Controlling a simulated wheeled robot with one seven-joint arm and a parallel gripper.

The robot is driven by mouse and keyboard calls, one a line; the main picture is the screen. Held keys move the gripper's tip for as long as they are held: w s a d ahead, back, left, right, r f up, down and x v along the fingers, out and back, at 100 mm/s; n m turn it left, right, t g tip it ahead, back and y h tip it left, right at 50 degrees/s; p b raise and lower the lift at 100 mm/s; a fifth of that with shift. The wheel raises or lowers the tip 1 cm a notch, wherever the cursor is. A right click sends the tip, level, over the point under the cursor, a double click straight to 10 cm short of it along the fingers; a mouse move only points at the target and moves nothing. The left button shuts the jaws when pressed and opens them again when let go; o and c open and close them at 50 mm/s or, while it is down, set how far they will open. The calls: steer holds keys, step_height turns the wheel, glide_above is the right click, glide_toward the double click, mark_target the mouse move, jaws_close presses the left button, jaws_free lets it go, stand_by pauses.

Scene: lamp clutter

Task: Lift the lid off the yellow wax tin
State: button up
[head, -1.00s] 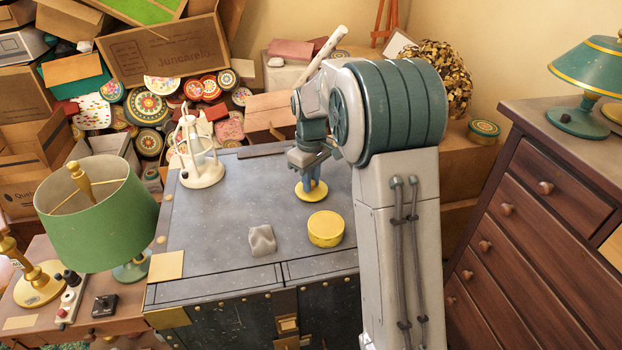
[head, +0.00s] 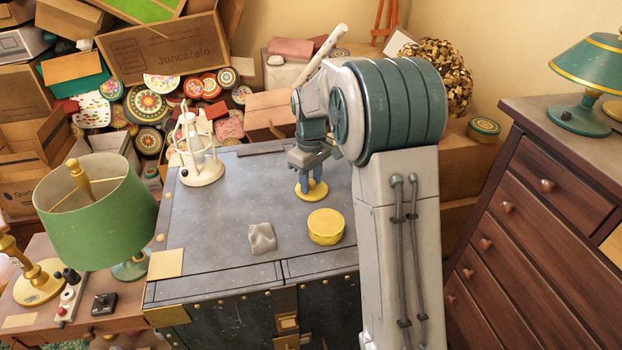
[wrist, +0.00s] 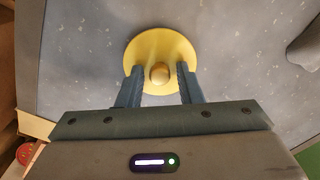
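The yellow wax tin (head: 326,229) stands upright on the grey trunk top. Its upper face looks flat and yellow; I cannot tell whether it is open. A round yellow lid with a central knob (head: 311,194) lies apart from it, on the trunk behind the tin and a little left. The lid also shows in the wrist view (wrist: 160,45). My gripper (head: 311,186) points down over this lid. In the wrist view my gripper (wrist: 162,75) is open, with one finger on each side of the knob and gaps between.
A crumpled grey lump (head: 262,238) lies left of the tin. A white lantern-like frame (head: 200,150) stands at the trunk's back left. A green lamp (head: 98,210) is beside the trunk's left edge. The middle of the trunk top (head: 225,210) is clear.

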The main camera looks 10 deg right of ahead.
steer(key=shift+r, duration=0.15)
steer(key=shift+r+p, duration=2.25)
steer(key=shift+r, duration=0.65)
steer(key=o, duration=0.6)
steer(key=shift+c, duration=0.2)
step_height(320, 180, up, 13)
steer(key=b, duration=0.1)
steer(key=s+m+t, duration=0.2)
steer(key=s+m, duration=0.1)
steer(key=s, duration=1.1)
steer(key=s+f+m, duration=0.2)
steer(key=s+f, duration=0.2)
steer(key=s, duration=0.3)
steer(key=s+f+m+t, duration=0.1)
steer(key=s+f+m, duration=0.1)
steer(key=s+f, duration=0.2)
steer(key=s, duration=0.3)
steer(key=shift+s+t, duration=0.2)
steer(key=shift+t, duration=0.1)
